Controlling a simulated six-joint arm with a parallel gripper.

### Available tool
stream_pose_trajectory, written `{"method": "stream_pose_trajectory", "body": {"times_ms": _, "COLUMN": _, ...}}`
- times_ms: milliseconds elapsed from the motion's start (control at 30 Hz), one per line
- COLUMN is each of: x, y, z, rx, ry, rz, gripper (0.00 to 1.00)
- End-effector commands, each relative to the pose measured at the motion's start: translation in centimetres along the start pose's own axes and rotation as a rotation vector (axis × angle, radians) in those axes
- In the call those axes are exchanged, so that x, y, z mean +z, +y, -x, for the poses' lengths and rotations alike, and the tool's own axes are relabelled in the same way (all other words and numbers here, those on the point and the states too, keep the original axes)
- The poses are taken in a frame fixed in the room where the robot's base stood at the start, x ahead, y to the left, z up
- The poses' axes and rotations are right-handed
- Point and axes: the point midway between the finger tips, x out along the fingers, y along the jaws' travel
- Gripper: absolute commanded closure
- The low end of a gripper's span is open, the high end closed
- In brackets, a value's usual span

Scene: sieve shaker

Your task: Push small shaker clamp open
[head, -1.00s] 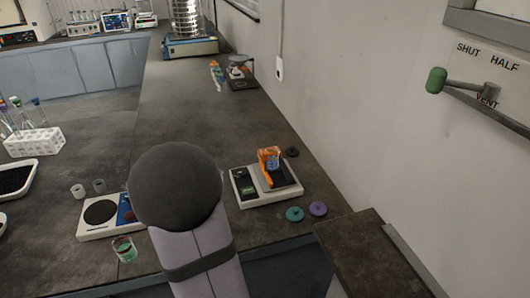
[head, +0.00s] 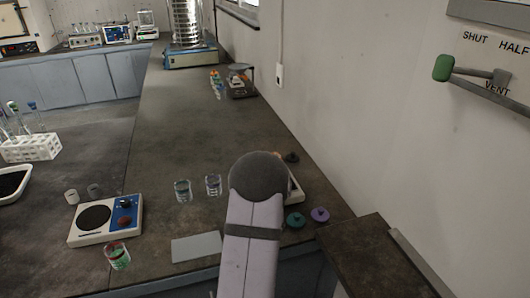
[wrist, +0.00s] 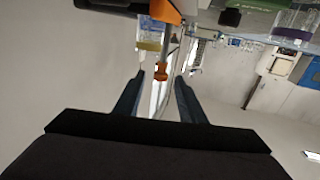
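The small shaker (head: 296,190) is mostly hidden behind my arm in the head view; only an edge of its pale base shows. In the wrist view its orange clamp (wrist: 165,12) is at the top, with a thin grey lever ending in an orange tip (wrist: 161,72). A clear vessel with yellow liquid (wrist: 149,46) is beside the lever. My gripper (wrist: 160,78) is open, its two dark fingers either side of the lever's tip in the picture. I cannot tell whether they touch it. The head view hides my gripper.
A hotplate (head: 95,217) and a beaker with red and green contents (head: 117,256) stand to the left. Teal (head: 295,220) and purple (head: 320,214) discs lie right of my arm. The wall bounds the right.

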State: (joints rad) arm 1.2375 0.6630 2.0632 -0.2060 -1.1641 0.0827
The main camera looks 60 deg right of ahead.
Motion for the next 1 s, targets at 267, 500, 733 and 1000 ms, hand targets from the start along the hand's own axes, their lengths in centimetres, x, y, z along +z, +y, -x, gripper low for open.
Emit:
{"method": "stream_pose_trajectory", "body": {"times_ms": 267, "x": -0.2, "y": -0.1, "z": -2.2, "rx": -0.001, "ry": 0.0, "rz": 0.0, "gripper": 0.63}}
{"method": "stream_pose_trajectory", "body": {"times_ms": 500, "x": -0.1, "y": -0.1, "z": -5.0, "rx": -0.002, "ry": 0.0, "rz": 0.0, "gripper": 0.63}}
{"method": "stream_pose_trajectory", "body": {"times_ms": 733, "x": -0.1, "y": -0.1, "z": -6.7, "rx": -0.001, "ry": 0.0, "rz": 0.0, "gripper": 0.63}}
{"method": "stream_pose_trajectory", "body": {"times_ms": 1000, "x": 0.0, "y": -0.1, "z": -7.2, "rx": -0.001, "ry": -0.001, "rz": 0.0, "gripper": 0.63}}
